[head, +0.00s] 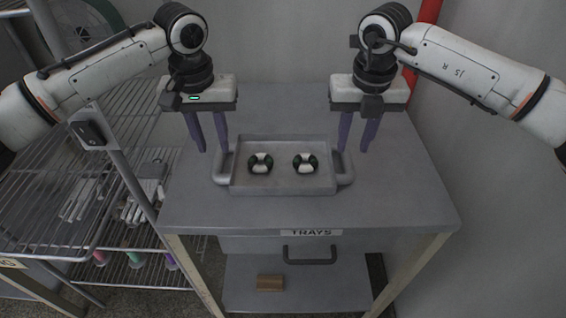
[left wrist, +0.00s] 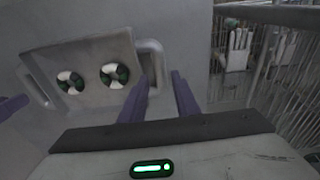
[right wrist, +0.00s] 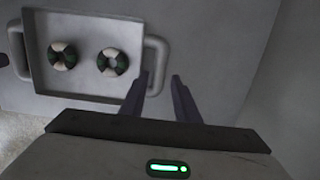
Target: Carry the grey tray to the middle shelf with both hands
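The grey tray (head: 282,187) lies flat on the grey table, with a loop handle at each short end. Two round green-and-white rings lie in it, a left one (head: 260,163) and a right one (head: 305,163). My left gripper (head: 211,148) is open and empty above the left handle (left wrist: 150,50). My right gripper (head: 355,148) is open and empty above the right handle (right wrist: 158,55). In the wrist views each handle's end shows near and between the fingers, with neither finger pair closed on it. A wire rack (head: 35,222) with shelves stands at the left.
The table (head: 400,205) has bare room around the tray. Its drawer, labelled TRAYS (head: 311,232), is shut. A brown block (head: 270,283) lies on the low board. Pale gloves (left wrist: 238,48) lie on the rack. A rack post (head: 125,170) stands close to the table's left edge.

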